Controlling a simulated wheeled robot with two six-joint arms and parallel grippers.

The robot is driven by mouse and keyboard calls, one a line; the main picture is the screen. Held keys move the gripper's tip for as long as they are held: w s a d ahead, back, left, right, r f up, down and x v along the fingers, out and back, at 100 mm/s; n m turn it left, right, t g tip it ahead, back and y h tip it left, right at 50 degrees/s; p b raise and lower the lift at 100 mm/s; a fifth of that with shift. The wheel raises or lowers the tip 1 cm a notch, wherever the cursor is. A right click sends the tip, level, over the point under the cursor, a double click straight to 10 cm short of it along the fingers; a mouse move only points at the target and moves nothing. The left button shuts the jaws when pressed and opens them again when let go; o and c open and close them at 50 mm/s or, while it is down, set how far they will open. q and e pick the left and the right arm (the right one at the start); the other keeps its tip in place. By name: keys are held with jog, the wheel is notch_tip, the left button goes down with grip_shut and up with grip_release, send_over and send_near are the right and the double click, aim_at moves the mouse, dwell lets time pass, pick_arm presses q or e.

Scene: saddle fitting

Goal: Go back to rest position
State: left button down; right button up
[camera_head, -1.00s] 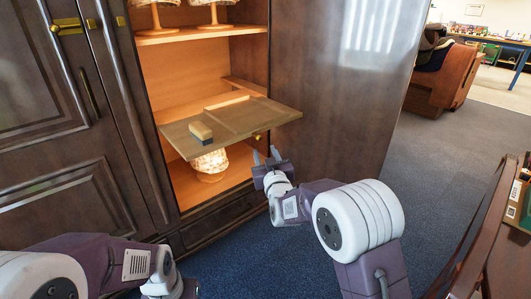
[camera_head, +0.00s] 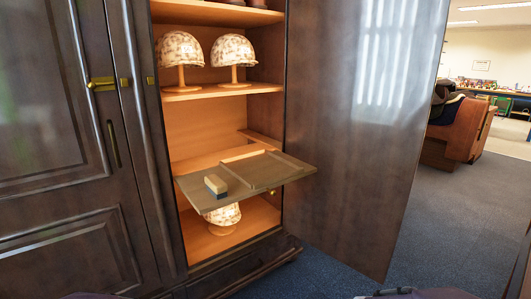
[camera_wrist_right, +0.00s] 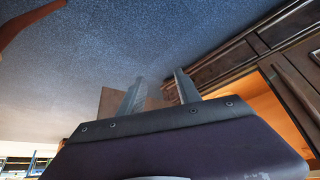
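My right gripper (camera_wrist_right: 160,92) shows in the right wrist view. Its two fingers stand apart with nothing between them, and blue carpet lies beyond. In the head view only slivers of my arms show at the bottom edge, and neither gripper can be made out there. The left gripper is out of sight. The cabinet (camera_head: 145,150) stands with its right door (camera_head: 360,140) swung open. A pull-out board (camera_head: 230,183) sticks out of it, with a small brush-like block (camera_head: 215,185) lying on it.
Two patterned helmets, one left (camera_head: 180,48) and one right (camera_head: 232,50), sit on stands on the upper shelf. Another helmet (camera_head: 222,215) is below the board. Blue carpet (camera_head: 330,275) is clear in front. A brown chair (camera_head: 460,130) stands far right.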

jog(key=s+g+p, duration=0.3)
jog(key=s+g, duration=0.2)
jog(key=s, duration=0.6)
notch_tip(320, 180, up, 29)
jog(key=p, duration=3)
jog(key=shift+w+r+m, duration=0.2)
jog(key=shift+w+m, duration=0.1)
